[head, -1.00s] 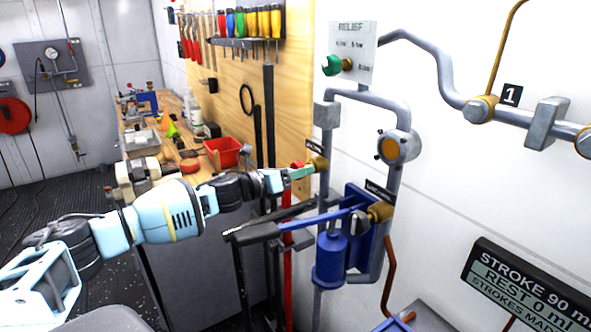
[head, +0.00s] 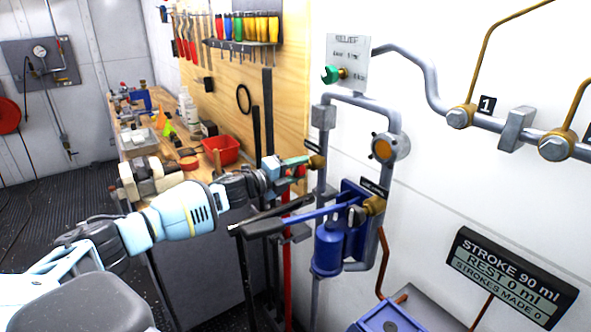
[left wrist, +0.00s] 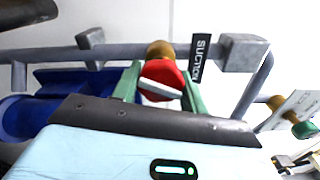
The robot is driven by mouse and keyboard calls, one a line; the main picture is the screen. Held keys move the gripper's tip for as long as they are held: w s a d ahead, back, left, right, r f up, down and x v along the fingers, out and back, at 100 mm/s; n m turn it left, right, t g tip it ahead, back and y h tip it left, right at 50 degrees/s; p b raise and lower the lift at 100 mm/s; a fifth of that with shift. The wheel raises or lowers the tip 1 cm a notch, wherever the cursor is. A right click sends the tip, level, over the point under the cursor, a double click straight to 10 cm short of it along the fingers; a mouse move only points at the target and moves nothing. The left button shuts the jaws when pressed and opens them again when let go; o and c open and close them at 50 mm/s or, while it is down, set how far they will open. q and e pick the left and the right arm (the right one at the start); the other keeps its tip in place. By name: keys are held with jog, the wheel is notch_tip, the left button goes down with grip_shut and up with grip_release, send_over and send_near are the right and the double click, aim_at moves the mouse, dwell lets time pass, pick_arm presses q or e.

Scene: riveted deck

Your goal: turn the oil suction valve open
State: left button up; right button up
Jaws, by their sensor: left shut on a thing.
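The suction valve has a brass body (head: 316,162) on the grey pipe left of the blue pump. Its red handle (left wrist: 165,76) with a white bar across it shows in the left wrist view, beside a black label reading SUCTION (left wrist: 199,58). My left gripper (head: 298,166) reaches the valve from the left. In the left wrist view its green fingers (left wrist: 162,88) stand on both sides of the red handle, shut on it. In the head view the fingers hide most of the handle. My right gripper is not in view.
The blue hand pump (head: 328,250) and its long lever (head: 300,218) lie just below the valve. A relief panel with a green knob (head: 330,74) is above. A workbench with a red bin (head: 222,150) stands behind my arm. A stroke display (head: 510,277) is at lower right.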

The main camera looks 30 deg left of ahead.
aim_at(294, 171)
pick_arm(q)
jog(key=n, duration=0.4)
jog(key=shift+r+n, duration=0.1)
jog(key=shift+n, duration=0.3)
dwell(0.4)
jog(key=o, duration=1)
jog(key=shift+s+a, duration=0.15)
jog(key=shift+s, duration=0.1)
jog(key=v, duration=0.5)
jog(key=shift+s, duration=0.15)
jog(key=shift+v, duration=0.95)
